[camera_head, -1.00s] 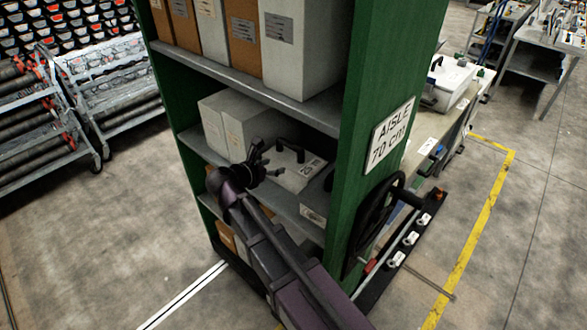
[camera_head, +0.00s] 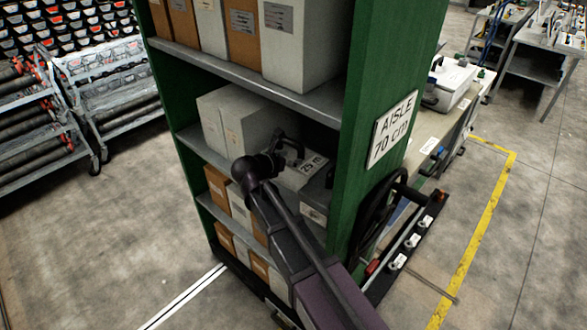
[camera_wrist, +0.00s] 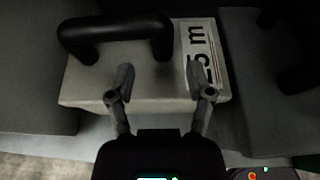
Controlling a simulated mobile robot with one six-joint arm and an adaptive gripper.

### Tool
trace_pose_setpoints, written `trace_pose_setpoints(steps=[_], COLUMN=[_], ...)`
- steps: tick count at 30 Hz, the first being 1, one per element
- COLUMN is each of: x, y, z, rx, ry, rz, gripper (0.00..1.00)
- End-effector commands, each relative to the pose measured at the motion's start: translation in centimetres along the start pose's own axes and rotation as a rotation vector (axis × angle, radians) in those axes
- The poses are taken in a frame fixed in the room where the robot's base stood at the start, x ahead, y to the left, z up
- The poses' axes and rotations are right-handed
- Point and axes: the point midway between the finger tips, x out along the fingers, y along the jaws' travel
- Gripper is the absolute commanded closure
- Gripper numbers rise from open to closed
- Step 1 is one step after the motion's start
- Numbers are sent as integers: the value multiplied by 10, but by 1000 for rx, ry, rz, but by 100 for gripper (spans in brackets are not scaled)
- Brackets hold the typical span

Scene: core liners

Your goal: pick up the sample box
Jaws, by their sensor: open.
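The sample box (camera_wrist: 145,90) is a light grey box with a thick black handle (camera_wrist: 115,38) on top and a white label reading "25 m" (camera_wrist: 203,55). It lies on the middle shelf of the green rack, and its label shows in the head view (camera_head: 312,163). My gripper (camera_wrist: 160,80) is open, its two fingers over the box's near edge and top, just short of the handle. Nothing is between the fingers except the box surface behind them; whether they touch it I cannot tell. In the head view my wrist hides part of the box.
Pale file boxes (camera_head: 240,122) stand left of the sample box on the same shelf. The shelf above (camera_head: 250,75) holds tall boxes. The green end panel (camera_head: 385,80) with an aisle sign (camera_head: 393,128) rises at the right. Floor at left is open.

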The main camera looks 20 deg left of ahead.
Motion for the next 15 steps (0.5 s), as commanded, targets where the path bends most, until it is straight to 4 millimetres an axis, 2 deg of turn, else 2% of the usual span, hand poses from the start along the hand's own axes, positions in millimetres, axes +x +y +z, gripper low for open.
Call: trace_pose_setpoints(steps=[8,15], x=[1,20], y=[0,-1], z=[0,1], rx=[0,0], ry=[0,0], rz=[0,-1], gripper=[33,33])
